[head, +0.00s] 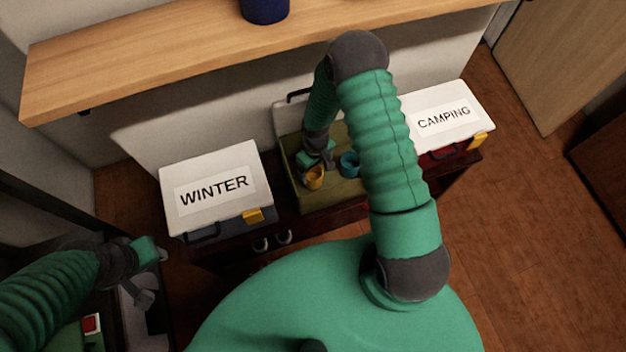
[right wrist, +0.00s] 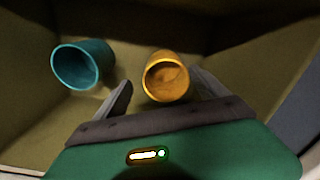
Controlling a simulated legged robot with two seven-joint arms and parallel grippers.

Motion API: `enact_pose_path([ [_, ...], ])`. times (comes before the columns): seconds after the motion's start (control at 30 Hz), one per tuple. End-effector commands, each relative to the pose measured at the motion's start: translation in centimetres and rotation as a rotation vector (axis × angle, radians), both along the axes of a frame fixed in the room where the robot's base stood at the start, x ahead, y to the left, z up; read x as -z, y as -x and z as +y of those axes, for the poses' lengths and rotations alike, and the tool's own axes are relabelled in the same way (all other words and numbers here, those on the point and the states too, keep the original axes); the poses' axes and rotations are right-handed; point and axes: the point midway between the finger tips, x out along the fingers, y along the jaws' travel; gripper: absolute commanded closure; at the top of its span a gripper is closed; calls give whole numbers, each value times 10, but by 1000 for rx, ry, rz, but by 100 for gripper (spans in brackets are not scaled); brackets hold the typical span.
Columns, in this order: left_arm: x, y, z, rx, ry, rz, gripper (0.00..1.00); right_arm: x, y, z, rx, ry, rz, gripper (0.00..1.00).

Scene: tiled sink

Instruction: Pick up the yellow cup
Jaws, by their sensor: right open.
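The yellow cup (head: 314,178) is inside an olive-coloured open box (head: 335,197) between two white-lidded boxes. It also shows in the right wrist view (right wrist: 166,78), its round mouth facing the camera. My right gripper (head: 309,163) reaches down into the box at the cup. In the right wrist view its open fingers (right wrist: 164,92) lie one to each side of the cup, with a gap at the left finger; contact at the right one is unclear. My left gripper (head: 152,254) is at the lower left, far from the cup; its jaws are not clear.
A teal cup (head: 349,163) is in the same box, right of the yellow one. The WINTER box (head: 213,187) stands left and the CAMPING box (head: 443,116) right. A wooden shelf (head: 180,62) with a dark blue container (head: 264,10) hangs above.

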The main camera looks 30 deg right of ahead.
Motion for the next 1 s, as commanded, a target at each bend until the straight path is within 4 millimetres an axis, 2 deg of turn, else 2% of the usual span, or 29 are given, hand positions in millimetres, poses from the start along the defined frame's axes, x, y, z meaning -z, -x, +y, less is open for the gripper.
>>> enact_pose_path([
  [0.3,15,0,0,0,0,0,64,50,3,6,0,0,0,17],
  [0.57,15,0,0,0,0,0,64,54,3,6,1,0,-1,17],
  [1.0,15,0,0,0,0,0,64,54,3,6,0,0,-1,74],
])
